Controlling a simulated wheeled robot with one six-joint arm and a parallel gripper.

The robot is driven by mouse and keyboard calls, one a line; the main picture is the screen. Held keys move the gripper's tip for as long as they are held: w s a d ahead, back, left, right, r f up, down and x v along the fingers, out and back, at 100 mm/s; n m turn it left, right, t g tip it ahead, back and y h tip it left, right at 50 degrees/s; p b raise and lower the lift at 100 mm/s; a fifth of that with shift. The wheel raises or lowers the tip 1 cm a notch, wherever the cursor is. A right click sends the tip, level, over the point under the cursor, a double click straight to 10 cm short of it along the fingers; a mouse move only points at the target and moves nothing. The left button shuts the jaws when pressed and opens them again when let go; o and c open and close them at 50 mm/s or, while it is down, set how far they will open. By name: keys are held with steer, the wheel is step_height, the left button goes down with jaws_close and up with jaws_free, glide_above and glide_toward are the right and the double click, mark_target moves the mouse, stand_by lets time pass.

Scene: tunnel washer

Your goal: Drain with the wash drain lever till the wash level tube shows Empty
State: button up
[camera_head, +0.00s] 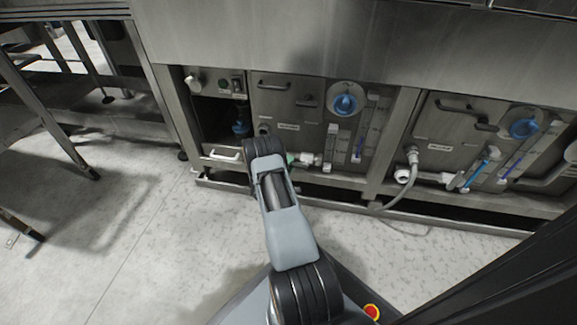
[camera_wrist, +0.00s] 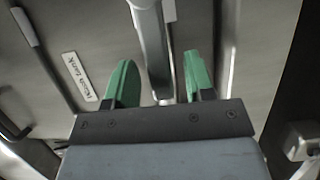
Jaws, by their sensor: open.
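In the wrist view my gripper (camera_wrist: 158,80) is open, with its two green fingers apart. A grey bar (camera_wrist: 150,45) runs down from the top of the picture into the gap between them; I cannot tell whether it is the wash drain lever or whether a finger touches it. A label (camera_wrist: 80,76) on the panel to its left seems to read "Wash Tank". In the head view a green fingertip (camera_head: 290,158) shows beside a pale pipe fitting (camera_head: 308,159) low on the left tank panel. A slanted level tube (camera_head: 364,132) there has violet-blue near its bottom; its marks are too small to read.
A blue round knob (camera_head: 344,105) sits above on the left panel. The right panel (camera_head: 450,130) has another blue knob (camera_head: 523,128), tubes and a hanging hose (camera_head: 405,173). A metal ledge runs below both panels.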

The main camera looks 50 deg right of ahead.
steer(key=shift+c, duration=0.5)
jaws_close()
steer(key=shift+r, duration=0.1)
